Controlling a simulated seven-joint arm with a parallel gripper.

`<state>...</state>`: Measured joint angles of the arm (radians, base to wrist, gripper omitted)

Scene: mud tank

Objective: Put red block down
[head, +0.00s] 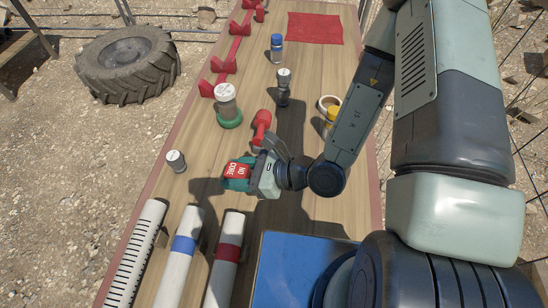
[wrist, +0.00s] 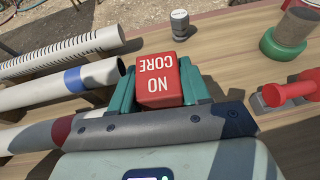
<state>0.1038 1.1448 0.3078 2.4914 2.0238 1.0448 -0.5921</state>
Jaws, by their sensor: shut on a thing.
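The red block (head: 240,170) has white lettering reading "NO CORE". It sits between the teal fingers of my gripper (head: 238,179), low over the left-middle of the wooden table (head: 205,160). In the wrist view the block (wrist: 157,83) is at the top middle, with a teal finger of my gripper (wrist: 160,92) against each side. My gripper is shut on it. The block's underside is hidden, so I cannot tell whether it touches the table.
Three white tubes, banded black (head: 138,250), blue (head: 183,250) and red (head: 227,250), lie in front. A blue surface (head: 285,265) is front right. A red cloth (head: 315,28) lies at the back.

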